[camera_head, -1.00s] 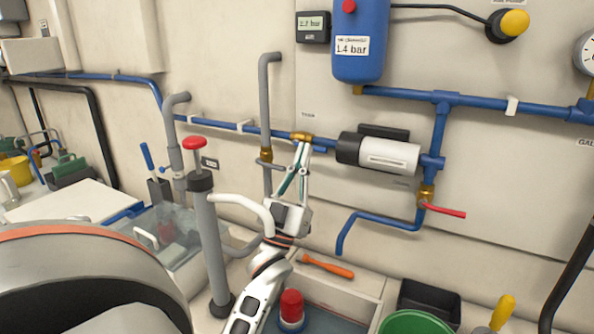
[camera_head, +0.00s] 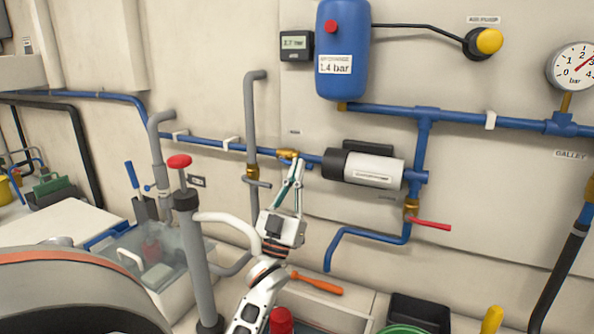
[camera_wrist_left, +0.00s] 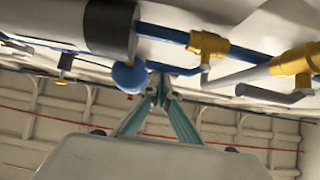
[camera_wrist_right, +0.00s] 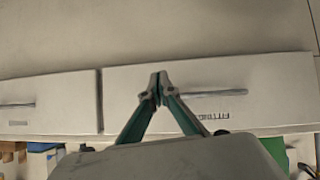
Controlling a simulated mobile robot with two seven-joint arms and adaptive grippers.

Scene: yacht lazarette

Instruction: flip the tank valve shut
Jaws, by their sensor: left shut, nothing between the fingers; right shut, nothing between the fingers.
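The brass tank valve (camera_head: 287,154) sits on the blue wall pipe, under a small blurred label, left of the white-and-black pump. It also shows in the left wrist view (camera_wrist_left: 208,43). Its blue lever (camera_wrist_left: 178,69) seems to lie along the pipe, towards the pump. My left gripper (camera_head: 299,160) is shut and empty, its fingertips just right of the brass body, by the lever. In the left wrist view the fingertips (camera_wrist_left: 162,78) overlap the lever's lower edge; I cannot tell if they touch. My right gripper (camera_wrist_right: 158,84) is shut and empty, in front of drawer fronts.
The pump (camera_head: 365,168) is close on the right. A second brass valve (camera_head: 252,172) sits on the grey vertical pipe to the left. A red-handled valve (camera_head: 430,224) is lower right. A grey hand pump (camera_head: 190,250) with a red knob stands near my left arm.

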